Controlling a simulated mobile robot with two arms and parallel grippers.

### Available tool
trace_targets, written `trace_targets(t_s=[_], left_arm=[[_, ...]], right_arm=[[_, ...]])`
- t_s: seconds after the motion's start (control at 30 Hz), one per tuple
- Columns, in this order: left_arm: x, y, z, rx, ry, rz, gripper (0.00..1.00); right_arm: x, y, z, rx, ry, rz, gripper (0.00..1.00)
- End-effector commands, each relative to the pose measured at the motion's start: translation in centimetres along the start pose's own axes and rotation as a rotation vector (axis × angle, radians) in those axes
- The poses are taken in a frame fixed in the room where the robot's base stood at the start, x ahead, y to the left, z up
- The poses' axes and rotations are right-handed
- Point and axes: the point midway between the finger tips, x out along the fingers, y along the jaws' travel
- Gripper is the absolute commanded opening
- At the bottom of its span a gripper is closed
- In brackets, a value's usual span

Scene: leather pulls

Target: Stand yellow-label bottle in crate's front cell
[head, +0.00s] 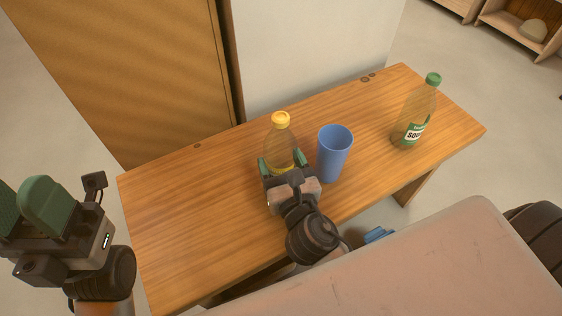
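A clear bottle with a yellow cap (281,121) and yellowish contents stands upright on the wooden table. Its lower part and any label are hidden by my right gripper. My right gripper (283,162) has one green-padded finger on each side of this bottle, close to its body; whether the fingers press on it cannot be told. My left gripper (22,208) is far left, off the table, its green fingers apart and nothing seen between them. No crate can be clearly made out; a small blue piece (376,235) shows below the table's front edge.
A blue cup (333,153) stands just right of the yellow-capped bottle. A green-capped bottle with a green and white label (414,132) stands at the table's right. The table's (180,215) left part is clear. A wall and wooden door rise behind.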

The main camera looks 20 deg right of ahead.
Motion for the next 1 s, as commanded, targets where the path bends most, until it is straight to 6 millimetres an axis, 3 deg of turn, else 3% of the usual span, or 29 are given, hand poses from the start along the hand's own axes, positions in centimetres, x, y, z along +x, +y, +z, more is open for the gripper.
trace_targets(t_s=[0.03,0.07,0.23,0.57,0.77,1.0], left_arm=[[0.0,0.0,0.0,0.0,0.002,0.001,0.43],[0.0,0.0,0.0,0.0,0.005,0.002,0.43],[0.1,0.0,0.0,0.0,0.005,0.002,0.43],[0.3,0.0,-0.1,0.0,0.006,0.002,0.43],[0.0,0.0,-0.1,-0.001,-0.003,-0.003,0.43],[-0.7,0.0,0.1,-0.001,-0.015,-0.005,0.43]], right_arm=[[0.0,0.0,-0.2,-0.001,-0.001,0.0,0.32],[0.0,0.0,-0.3,-0.001,0.001,0.0,0.68],[0.0,0.0,-0.2,-0.001,0.0,0.0,0.92],[0.0,0.0,0.2,0.0,0.0,0.0,0.92],[-2.8,0.0,0.0,-0.001,0.005,0.001,0.92],[-7.6,0.0,-0.2,-0.001,0.006,0.001,0.92]])
